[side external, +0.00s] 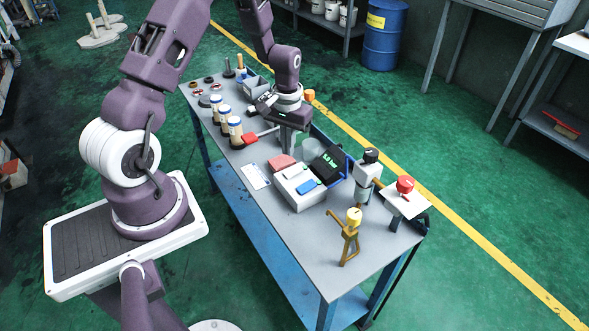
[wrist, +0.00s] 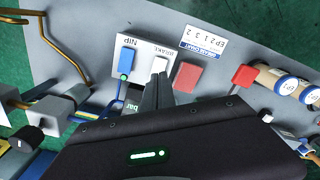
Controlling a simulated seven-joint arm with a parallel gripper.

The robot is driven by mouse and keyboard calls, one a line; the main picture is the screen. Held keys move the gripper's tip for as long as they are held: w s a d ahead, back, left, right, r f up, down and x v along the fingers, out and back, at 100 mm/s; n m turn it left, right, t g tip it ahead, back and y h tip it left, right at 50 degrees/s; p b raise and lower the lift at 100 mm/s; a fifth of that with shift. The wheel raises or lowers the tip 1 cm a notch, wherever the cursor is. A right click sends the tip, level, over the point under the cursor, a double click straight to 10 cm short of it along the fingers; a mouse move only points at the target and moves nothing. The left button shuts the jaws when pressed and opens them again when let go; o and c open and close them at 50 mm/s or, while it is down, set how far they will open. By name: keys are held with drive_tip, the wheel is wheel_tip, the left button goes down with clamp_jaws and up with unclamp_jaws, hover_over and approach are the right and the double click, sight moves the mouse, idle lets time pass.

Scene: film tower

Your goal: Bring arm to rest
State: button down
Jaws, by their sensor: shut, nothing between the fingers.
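My gripper (side external: 287,152) points down over the middle of the workbench (side external: 283,237), beside a white control box (side external: 300,203). Its fingers are together with nothing between them. In the wrist view the fingertips (wrist: 160,75) show beside the box face (wrist: 146,49), which reads NIP and BRAKE. A blue rocker (wrist: 126,62) is at the NIP side and a red block (wrist: 187,76) lies to the right of the fingers. Whether the fingertips touch the box is unclear. My gripper body hides the lower part of the wrist view.
A black display (side external: 329,160) stands behind the box. A yellow-knobbed lever (side external: 353,217) and a red button (side external: 404,185) stand near the right end.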

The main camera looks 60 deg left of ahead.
drive_tip(key=s+d+r+m+t, duration=0.25)
drive_tip(key=d+r, duration=0.25)
drive_tip(key=r, duration=0.6)
drive_tip(key=s+d+r+m+t, duration=0.1)
drive_tip(key=s+d+r, duration=0.2)
drive_tip(key=d+r, duration=0.55)
drive_tip(key=s+d+r+m+t, duration=0.1)
drive_tip(key=s+d+r, duration=0.1)
drive_tip(key=s+r, duration=0.2)
drive_tip(key=s+d+r+m+t, duration=0.1)
drive_tip(key=s+r, duration=0.3)
drive_tip(key=s, duration=0.7)
drive_tip(key=shift+d+r, duration=0.25)
drive_tip(key=shift+d, duration=0.1)
drive_tip(key=shift+m, duration=0.25)
